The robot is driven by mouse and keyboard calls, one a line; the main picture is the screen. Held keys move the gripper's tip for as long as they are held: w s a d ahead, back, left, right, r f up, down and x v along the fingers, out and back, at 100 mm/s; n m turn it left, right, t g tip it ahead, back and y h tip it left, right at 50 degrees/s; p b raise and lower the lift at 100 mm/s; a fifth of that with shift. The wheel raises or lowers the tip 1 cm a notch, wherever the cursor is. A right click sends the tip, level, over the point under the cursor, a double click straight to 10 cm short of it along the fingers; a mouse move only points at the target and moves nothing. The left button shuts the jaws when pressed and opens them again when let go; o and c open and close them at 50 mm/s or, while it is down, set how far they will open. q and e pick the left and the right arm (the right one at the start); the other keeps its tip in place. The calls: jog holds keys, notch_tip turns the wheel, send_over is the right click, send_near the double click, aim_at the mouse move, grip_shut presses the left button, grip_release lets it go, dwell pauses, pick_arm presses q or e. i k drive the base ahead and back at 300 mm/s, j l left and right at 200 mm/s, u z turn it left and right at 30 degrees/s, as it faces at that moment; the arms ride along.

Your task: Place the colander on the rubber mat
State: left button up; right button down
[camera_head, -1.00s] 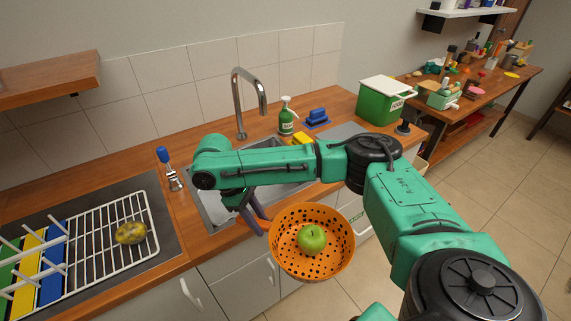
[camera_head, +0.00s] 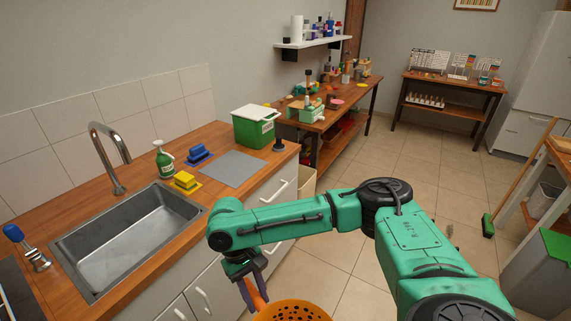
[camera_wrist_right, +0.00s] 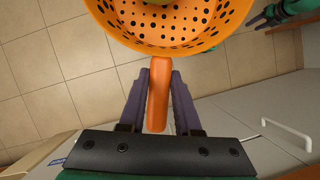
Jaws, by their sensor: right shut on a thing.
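The orange colander (camera_head: 292,311) is cut off by the bottom edge of the head view. Its perforated bowl (camera_wrist_right: 170,22) fills the top of the right wrist view. My right gripper (camera_head: 255,292) is shut on its orange handle (camera_wrist_right: 159,95), with a purple finger on each side. It holds the colander in front of the cabinets, off the counter. A flat grey mat (camera_head: 232,169), apparently the rubber mat, lies bare on the counter, beyond my right gripper. A green and dark part, probably my left gripper (camera_wrist_right: 262,18), shows small in the right wrist view; its jaws are unclear.
The yellow sponge (camera_head: 186,181) and blue brush-like block (camera_head: 199,154) lie left of the mat. The green bin (camera_head: 256,126) and a dark-topped object (camera_head: 279,145) stand behind and right of it. The sink (camera_head: 130,240) and soap bottle (camera_head: 165,160) are further left.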

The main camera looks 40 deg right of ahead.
aim_at(238, 171)
jog(key=i+l+z, duration=0.25)
jog(key=i, duration=0.35)
jog(key=i+z, duration=0.2)
jog(key=i, duration=0.4)
jog(key=l, duration=0.1)
